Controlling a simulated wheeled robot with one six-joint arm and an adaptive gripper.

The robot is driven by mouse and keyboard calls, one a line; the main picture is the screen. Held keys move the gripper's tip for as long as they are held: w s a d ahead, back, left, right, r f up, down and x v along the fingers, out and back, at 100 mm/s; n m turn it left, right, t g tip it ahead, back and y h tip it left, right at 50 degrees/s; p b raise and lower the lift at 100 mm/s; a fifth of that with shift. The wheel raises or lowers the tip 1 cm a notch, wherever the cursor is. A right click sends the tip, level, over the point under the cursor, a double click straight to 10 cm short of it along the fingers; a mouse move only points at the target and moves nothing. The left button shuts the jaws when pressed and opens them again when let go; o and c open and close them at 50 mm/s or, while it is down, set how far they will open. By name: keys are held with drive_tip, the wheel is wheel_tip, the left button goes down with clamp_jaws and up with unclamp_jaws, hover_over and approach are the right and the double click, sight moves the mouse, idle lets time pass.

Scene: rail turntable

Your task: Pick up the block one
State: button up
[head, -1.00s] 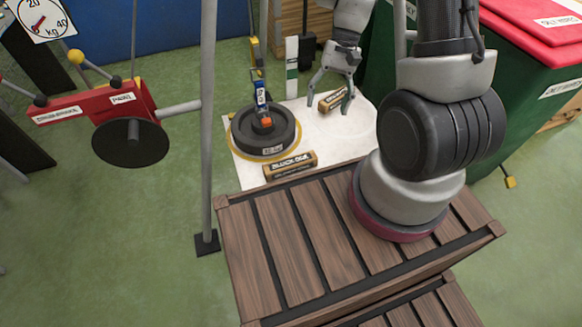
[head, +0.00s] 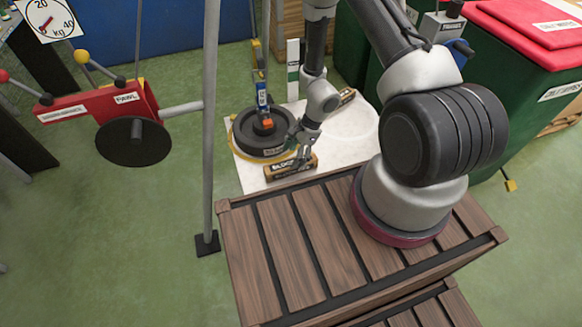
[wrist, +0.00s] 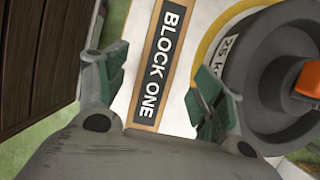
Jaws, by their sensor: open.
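Block one (head: 291,167) is a tan wooden block with a black label, lying on the white board (head: 252,182) near its front edge. It also shows in the wrist view (wrist: 158,62), where the label reads "BLOCK ONE". My gripper (head: 303,153) is over the block's right part in the head view and hides some of it. In the wrist view my gripper (wrist: 158,90) is open, with one green-padded finger on each side of the block. Gaps show between the pads and the block. I cannot tell the exact height of the fingertips above the board.
A round dark weight (head: 262,132), marked 25 kg in the wrist view, stands just behind the block, close to one finger. A slatted wooden crate (head: 285,240) is in front. A grey post (head: 209,130) rises at left.

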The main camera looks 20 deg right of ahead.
sight(291, 163)
drive_tip(key=x, duration=0.4)
drive_tip(key=shift+s+f, duration=0.1)
drive_tip(key=shift+f, duration=0.25)
drive_tip(key=shift+c, duration=0.4)
drive_tip(key=c, duration=1.2)
drive_tip(key=shift+r, duration=0.15)
